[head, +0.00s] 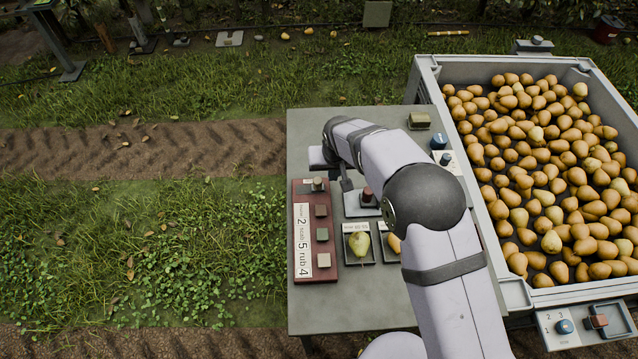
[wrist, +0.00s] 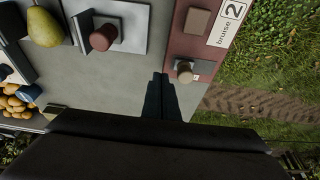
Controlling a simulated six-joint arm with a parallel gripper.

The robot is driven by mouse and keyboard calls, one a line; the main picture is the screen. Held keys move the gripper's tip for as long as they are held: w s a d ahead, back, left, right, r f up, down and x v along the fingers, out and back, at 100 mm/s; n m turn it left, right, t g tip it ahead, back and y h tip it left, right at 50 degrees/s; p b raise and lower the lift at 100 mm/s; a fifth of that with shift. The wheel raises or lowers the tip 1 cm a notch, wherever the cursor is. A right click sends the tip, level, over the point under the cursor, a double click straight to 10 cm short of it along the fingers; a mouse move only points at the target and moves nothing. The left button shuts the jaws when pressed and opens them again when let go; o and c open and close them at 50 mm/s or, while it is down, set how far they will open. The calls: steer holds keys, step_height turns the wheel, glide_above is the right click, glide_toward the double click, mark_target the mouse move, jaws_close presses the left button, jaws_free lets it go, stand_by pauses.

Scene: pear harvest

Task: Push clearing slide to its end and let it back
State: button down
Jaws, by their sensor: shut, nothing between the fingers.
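A dark red panel (head: 300,262) with a white label of words and numbers lies on the grey table. At its far end a brown knob (head: 318,184) stands in a short slot; the knob also shows in the wrist view (wrist: 185,72). A second, reddish knob (head: 367,195) stands on a pale plate to its right and also shows in the wrist view (wrist: 103,36). No readable label tells which is the clearing slide. My gripper (wrist: 161,80) is shut and empty, over the table beside the red panel, apart from both knobs in the picture.
The grey table (head: 345,309) also holds small trays, one with a green pear (head: 359,243), and a blue knob (head: 438,141). Several square buttons (head: 322,235) line the panel. A crate full of pears (head: 429,75) stands right. Grass lies left.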

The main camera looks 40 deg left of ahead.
mark_target(319, 181)
steer(key=shift+f+b, duration=1.05)
steer(key=shift+f, duration=0.6)
steer(key=shift+s+a+b, duration=0.45)
steer(key=shift+s+a, duration=1.05)
steer(key=shift+a, duration=0.05)
stand_by(1.0)
steer(key=shift+w+d, duration=0.15)
stand_by(0.8)
steer(key=shift+w+d+p, duration=0.3)
steer(key=shift+w+d, duration=1.3)
steer(key=shift+d, duration=0.05)
steer(key=shift+r, duration=0.2)
step_height(319, 181, up, 8)
steer(key=p, duration=0.5)
steer(key=shift+f, duration=0.15)
